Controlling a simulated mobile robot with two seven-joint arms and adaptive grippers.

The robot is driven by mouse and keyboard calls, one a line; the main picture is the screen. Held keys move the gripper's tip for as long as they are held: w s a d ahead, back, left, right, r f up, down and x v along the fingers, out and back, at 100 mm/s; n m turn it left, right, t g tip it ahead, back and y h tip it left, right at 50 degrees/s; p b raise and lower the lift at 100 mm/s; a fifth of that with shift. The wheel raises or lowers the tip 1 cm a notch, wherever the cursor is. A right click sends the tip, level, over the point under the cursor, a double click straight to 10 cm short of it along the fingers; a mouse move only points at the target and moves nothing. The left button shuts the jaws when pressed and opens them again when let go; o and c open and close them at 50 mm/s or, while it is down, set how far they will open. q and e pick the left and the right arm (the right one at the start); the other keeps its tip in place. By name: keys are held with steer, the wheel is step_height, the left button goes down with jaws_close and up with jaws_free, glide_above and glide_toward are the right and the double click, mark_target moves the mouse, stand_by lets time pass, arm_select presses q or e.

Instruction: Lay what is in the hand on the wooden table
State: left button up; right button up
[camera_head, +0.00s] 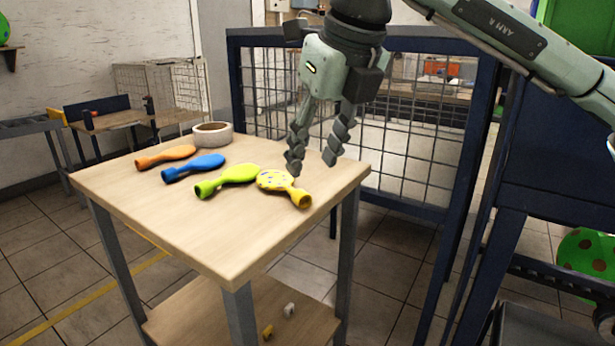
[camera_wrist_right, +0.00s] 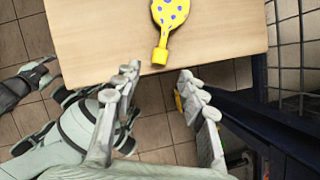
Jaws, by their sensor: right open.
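A yellow balloon with purple dots (camera_head: 272,180) lies flat on the wooden table (camera_head: 190,217), near its right edge, its neck towards the front right. In the right wrist view the same balloon (camera_wrist_right: 170,14) lies on the tabletop beyond the fingertips. My right gripper (camera_head: 312,163) is open and empty, with its ribbed fingers pointing down just behind and to the right of the balloon. The wrist view shows its spread fingers (camera_wrist_right: 159,74) with nothing between them. A lime green balloon (camera_head: 228,178), a blue one (camera_head: 193,167) and an orange one (camera_head: 166,156) lie in a row to the left.
A round pale bowl or ring (camera_head: 213,139) stands at the table's back corner. A blue-framed mesh fence (camera_head: 400,130) rises behind the table. The front of the tabletop is clear. Small white (camera_head: 289,310) and yellow (camera_head: 267,331) pieces lie on the lower shelf.

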steer(key=shift+v, duration=2.4)
